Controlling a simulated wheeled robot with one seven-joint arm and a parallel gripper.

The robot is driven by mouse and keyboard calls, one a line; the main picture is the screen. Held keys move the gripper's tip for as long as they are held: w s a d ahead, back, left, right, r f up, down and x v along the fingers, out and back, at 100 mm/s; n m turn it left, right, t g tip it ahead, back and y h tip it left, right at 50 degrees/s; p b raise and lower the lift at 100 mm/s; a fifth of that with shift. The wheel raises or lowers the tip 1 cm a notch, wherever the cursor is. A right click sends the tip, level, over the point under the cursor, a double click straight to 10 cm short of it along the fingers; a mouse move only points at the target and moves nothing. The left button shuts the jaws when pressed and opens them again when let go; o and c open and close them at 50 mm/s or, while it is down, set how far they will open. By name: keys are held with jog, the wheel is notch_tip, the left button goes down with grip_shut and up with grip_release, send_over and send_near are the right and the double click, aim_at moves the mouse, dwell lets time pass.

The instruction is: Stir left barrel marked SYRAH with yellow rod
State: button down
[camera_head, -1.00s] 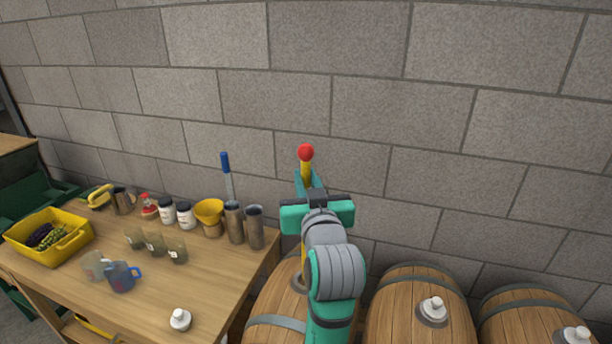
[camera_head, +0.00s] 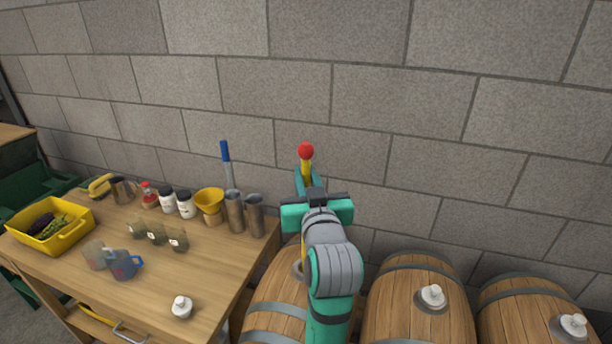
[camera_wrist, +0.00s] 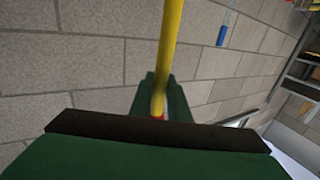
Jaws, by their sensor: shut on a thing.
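The yellow rod (camera_head: 306,168) with a red knob stands upright in my gripper (camera_head: 308,186). In the wrist view the yellow rod (camera_wrist: 170,50) runs between the gripper's fingers (camera_wrist: 158,100), which are shut on it. The left barrel (camera_head: 272,312) lies below my gripper, partly covered by my arm. A short yellow length of the rod shows below the gripper, near the bung ring (camera_head: 297,268) of that barrel. My arm hides most of this spot, so I cannot tell whether the rod's lower end is inside. No SYRAH marking is readable.
Two more barrels (camera_head: 395,318) (camera_head: 500,322) with white stoppers stand to the right. A wooden table (camera_head: 150,320) at left holds a loose white stopper (camera_head: 182,307), jugs, metal cylinders (camera_head: 235,212), a yellow funnel (camera_head: 209,203) and a yellow bin (camera_head: 70,240). A block wall is behind.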

jog(key=shift+f, duration=1.95)
notch_tip(320, 180, down, 7)
dwell(0.6)
dwell(0.5)
notch_tip(320, 180, down, 7)
dwell(1.3)
dwell(0.4)
